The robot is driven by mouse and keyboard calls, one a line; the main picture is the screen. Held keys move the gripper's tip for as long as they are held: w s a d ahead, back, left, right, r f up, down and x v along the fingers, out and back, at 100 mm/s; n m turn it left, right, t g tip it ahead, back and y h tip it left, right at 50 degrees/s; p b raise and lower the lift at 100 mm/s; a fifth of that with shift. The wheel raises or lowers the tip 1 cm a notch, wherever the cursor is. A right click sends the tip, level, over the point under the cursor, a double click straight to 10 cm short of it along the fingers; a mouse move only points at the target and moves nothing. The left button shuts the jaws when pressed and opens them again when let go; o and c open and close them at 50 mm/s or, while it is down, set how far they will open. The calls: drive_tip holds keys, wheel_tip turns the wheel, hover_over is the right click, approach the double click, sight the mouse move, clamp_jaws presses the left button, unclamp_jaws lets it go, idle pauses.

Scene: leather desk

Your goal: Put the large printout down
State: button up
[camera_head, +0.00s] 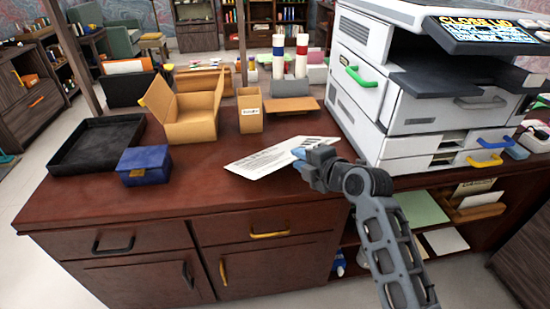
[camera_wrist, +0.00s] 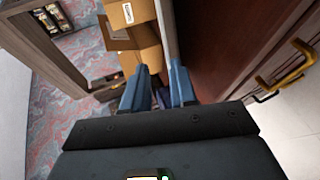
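The large printout (camera_head: 262,160) is a white sheet with printed lines on the dark red-brown desk (camera_head: 215,188). It appears to lie flat, left of the printer. My gripper (camera_head: 299,157) has blue fingers at the sheet's front right edge and hides part of it. Whether they touch it is unclear. In the wrist view the blue fingers of my gripper (camera_wrist: 161,90) stand apart with a gap between them. No sheet is clearly seen between them there.
The large printer (camera_head: 400,90) stands right of the sheet. An open cardboard box (camera_head: 190,118), a small carton (camera_head: 250,112), a black tray (camera_head: 97,147) and a blue box (camera_head: 145,166) stand to the left. The desk front left of the sheet is clear.

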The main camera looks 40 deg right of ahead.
drive_tip(key=r, duration=0.1)
drive_tip(key=s+r+p, duration=0.1)
drive_tip(key=r, duration=0.1)
drive_tip(key=s+r+p, duration=0.1)
drive_tip(key=r, duration=0.1)
drive_tip(key=shift+a+r, duration=0.1)
drive_tip(key=shift+a, duration=0.1)
drive_tip(key=s+a+f+m, duration=0.3)
drive_tip(key=s+a+m, duration=0.1)
drive_tip(key=s+a, duration=0.35)
drive_tip(key=s+a+f+m, duration=0.35)
drive_tip(key=s+a, duration=0.25)
drive_tip(key=s, duration=0.2)
drive_tip(key=s+a+r+m+y, duration=0.1)
drive_tip(key=s+a+r+m, duration=0.1)
drive_tip(key=s, duration=0.4)
drive_tip(key=s+a+r+m, duration=0.3)
drive_tip(key=s, duration=0.4)
drive_tip(key=s+a+r+m+t+y, duration=0.1)
drive_tip(key=s+a+r+m, duration=0.2)
drive_tip(key=s, duration=0.3)
drive_tip(key=shift+s+r+y, duration=0.15)
drive_tip(key=shift+r+y, duration=0.15)
drive_tip(key=shift+r, duration=0.05)
